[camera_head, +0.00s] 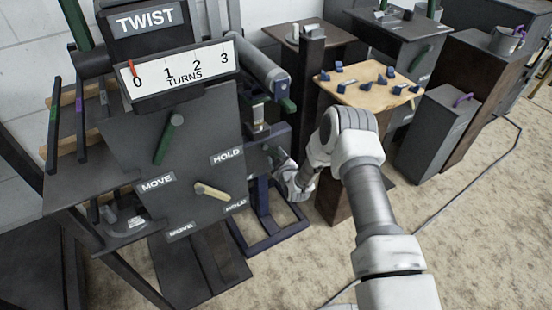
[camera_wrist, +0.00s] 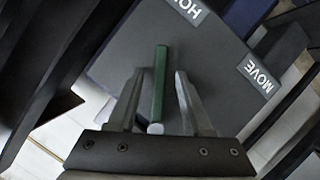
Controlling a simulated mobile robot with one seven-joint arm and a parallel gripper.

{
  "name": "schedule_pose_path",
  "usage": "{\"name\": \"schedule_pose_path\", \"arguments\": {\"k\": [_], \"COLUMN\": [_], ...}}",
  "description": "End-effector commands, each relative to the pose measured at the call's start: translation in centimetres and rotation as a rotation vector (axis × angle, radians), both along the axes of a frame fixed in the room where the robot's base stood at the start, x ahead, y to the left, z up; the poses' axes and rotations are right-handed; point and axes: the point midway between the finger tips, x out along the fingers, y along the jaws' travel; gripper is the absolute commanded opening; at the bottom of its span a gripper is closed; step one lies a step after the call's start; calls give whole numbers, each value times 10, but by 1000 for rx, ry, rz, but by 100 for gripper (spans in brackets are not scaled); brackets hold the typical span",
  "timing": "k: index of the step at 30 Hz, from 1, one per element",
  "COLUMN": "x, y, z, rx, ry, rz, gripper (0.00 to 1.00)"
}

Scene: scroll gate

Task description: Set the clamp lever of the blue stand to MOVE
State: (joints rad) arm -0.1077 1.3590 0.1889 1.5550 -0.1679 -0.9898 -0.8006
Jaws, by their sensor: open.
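The blue stand (camera_head: 262,219) has a dark blue floor frame, right of the large grey panel in the head view. In the wrist view a green lever (camera_wrist: 160,80) with a pale end stands over a dark grey panel (camera_wrist: 215,65). This panel carries a HOLD label (camera_wrist: 187,10) and a MOVE label (camera_wrist: 264,75). The lever lies between the two spread fingers of my gripper (camera_wrist: 160,72), with gaps visible on both sides. It points at neither label squarely. In the head view my gripper (camera_head: 272,155) is small and partly hidden beside the blue stand.
The large grey panel (camera_head: 210,105) left of my arm has a green lever (camera_head: 168,139), a cream lever (camera_head: 211,191) and a TURNS scale (camera_head: 178,72). A wooden-topped table (camera_head: 345,98) with several blue pieces stands behind my arm. Carpet at right is open, crossed by a cable.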

Motion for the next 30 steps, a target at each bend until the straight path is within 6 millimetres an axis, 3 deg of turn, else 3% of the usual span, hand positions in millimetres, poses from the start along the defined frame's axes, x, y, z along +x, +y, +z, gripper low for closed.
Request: {"name": "schedule_pose_path", "arguments": {"k": [8, 17, 30], "x": [1, 1, 1], "y": [1, 0, 0], "z": [0, 0, 0], "rx": [0, 0, 0], "ry": [0, 0, 0], "rz": [0, 0, 0], "gripper": [50, 0, 0]}}
